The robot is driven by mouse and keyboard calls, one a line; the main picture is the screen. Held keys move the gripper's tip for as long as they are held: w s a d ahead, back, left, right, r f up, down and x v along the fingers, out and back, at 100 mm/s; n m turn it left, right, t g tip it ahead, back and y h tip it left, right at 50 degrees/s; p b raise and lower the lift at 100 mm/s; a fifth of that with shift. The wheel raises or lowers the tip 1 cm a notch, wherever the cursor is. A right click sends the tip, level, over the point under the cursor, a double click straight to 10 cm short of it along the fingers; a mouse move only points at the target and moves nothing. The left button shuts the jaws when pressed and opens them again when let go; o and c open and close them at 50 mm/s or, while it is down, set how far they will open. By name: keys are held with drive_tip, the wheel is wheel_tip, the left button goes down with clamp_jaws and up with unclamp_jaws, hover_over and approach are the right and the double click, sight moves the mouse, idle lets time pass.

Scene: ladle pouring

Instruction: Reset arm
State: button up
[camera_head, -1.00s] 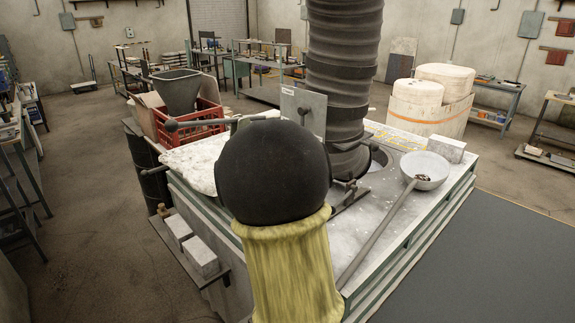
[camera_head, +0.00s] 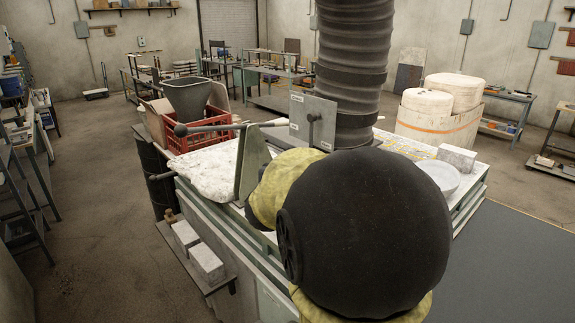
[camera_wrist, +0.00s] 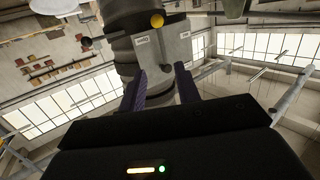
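My gripper (camera_wrist: 161,84) shows in the wrist view with its two dark purple fingers apart and nothing visible between them. Beyond the fingers are a grey plate (camera_wrist: 165,45) and the dark ribbed duct. In the head view, my black and yellow arm fills the centre and hides my gripper. The pale ladle bowl (camera_head: 441,179) sits on the right of the furnace top (camera_head: 470,190), partly behind my arm. Its handle is hidden now.
The ribbed duct (camera_head: 350,70) rises from the furnace. A grey upright plate (camera_head: 313,121) and a lever (camera_head: 215,127) stand beside it. A red crate (camera_head: 205,130) with a grey hopper (camera_head: 188,95) is at left. Open floor (camera_head: 95,215) lies at left.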

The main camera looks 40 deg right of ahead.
drive_tip(key=a+f+n+y, duration=0.6)
drive_tip(key=a+f+y, duration=0.4)
drive_tip(key=a+f, duration=0.6)
drive_tip(key=s+a+f+n+g+y, duration=0.1)
drive_tip(key=s+a+f+n+g, duration=0.1)
drive_tip(key=s+a+f+g, duration=0.2)
drive_tip(key=s+a+f+n+g+y+b, duration=0.1)
drive_tip(key=s+a+f+g, duration=0.3)
drive_tip(key=s, duration=0.5)
drive_tip(key=shift+a+f+n+y, duration=0.4)
drive_tip(key=shift+a+f, duration=0.05)
drive_tip(key=shift+f, duration=0.45)
